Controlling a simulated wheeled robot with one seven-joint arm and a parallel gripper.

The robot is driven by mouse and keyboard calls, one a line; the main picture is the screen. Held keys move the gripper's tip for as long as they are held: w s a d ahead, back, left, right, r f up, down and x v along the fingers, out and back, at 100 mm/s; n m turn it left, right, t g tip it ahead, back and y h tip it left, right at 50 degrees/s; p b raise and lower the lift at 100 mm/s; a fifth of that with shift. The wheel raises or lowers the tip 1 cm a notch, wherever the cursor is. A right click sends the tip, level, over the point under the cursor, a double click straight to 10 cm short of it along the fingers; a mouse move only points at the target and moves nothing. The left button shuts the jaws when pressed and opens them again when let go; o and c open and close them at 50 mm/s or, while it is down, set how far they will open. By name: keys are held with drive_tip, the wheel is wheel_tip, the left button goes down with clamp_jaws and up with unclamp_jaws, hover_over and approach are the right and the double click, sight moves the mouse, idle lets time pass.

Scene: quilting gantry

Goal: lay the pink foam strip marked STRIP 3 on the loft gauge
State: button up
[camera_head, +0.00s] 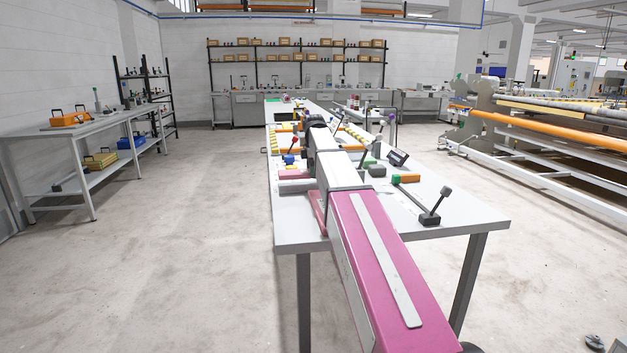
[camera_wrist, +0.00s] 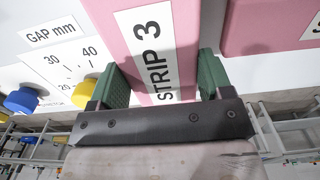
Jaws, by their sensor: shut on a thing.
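The pink foam strip marked STRIP 3 (camera_wrist: 188,38) shows in the wrist view, with its white label facing the camera. My gripper (camera_wrist: 162,76) has its green fingers on either side of the strip and is shut on it. I cannot tell whether the strip rests on something or hangs clear. A second pink strip (camera_wrist: 262,22) lies to the right, its label mostly cut off. In the head view my own arm hides the gripper and the held strip. I cannot single out the loft gauge in either view.
A white panel (camera_wrist: 50,62) marked GAP mm, with a blue knob (camera_wrist: 22,100) and a yellow knob (camera_wrist: 82,92), is left of the strip. The long grey table (camera_head: 465,217) carries a black lever (camera_head: 432,212), an orange block (camera_head: 407,178) and other small items. Open floor lies left.

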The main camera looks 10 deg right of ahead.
sight(314, 185)
drive_tip(key=shift+f, duration=1.85)
drive_tip(key=shift+f, duration=0.15)
drive_tip(key=o, duration=1)
drive_tip(key=shift+c, duration=0.2)
wheel_tip(314, 185, up, 12)
drive_tip(key=shift+r, duration=0.2)
